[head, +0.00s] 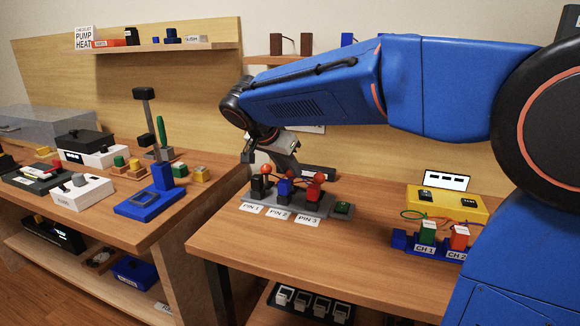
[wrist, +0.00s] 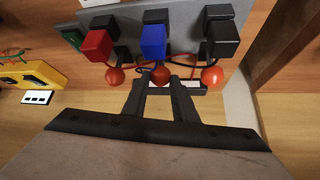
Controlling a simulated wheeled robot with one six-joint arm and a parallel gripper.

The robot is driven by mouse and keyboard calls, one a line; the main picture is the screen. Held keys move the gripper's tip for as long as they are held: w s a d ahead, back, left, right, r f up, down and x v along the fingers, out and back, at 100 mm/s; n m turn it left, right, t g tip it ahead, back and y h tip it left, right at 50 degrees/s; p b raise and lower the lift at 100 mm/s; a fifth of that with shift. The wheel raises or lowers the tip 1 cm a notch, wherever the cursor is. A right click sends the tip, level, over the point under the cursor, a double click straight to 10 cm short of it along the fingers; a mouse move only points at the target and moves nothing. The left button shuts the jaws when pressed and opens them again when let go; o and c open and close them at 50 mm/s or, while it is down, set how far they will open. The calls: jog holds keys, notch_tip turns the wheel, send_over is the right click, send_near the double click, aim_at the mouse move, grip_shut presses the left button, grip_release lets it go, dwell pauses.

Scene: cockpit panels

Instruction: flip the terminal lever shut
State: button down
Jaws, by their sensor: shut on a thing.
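A grey terminal strip (head: 270,206) on the right table bears black (head: 257,188), blue (head: 284,189) and red (head: 314,194) blocks behind the labels PIN 1, PIN 2 and PIN 3. In the wrist view the red (wrist: 96,45), blue (wrist: 153,41) and black (wrist: 222,40) blocks run left to right. An orange-red ball knob shows by each: left (wrist: 115,76), middle (wrist: 161,75), right (wrist: 212,75). My gripper (wrist: 160,82) is shut on the middle knob, by the blue block. In the head view my gripper (head: 284,168) reaches down behind the strip; the middle knob is hard to make out there.
A green button box (head: 343,209) sits at the strip's right end. A yellow box (head: 447,203) and the CH 1 and CH 2 blocks stand farther right. Neighbouring knobs are close on both sides. The table front is clear. A cluttered table (head: 130,228) stands left.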

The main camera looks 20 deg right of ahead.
jog(key=c, duration=1.4)
grip_release()
jog(key=shift+c, duration=0.2)
jog(key=v, duration=1.7)
jog(key=shift+s+a+r, duration=0.15)
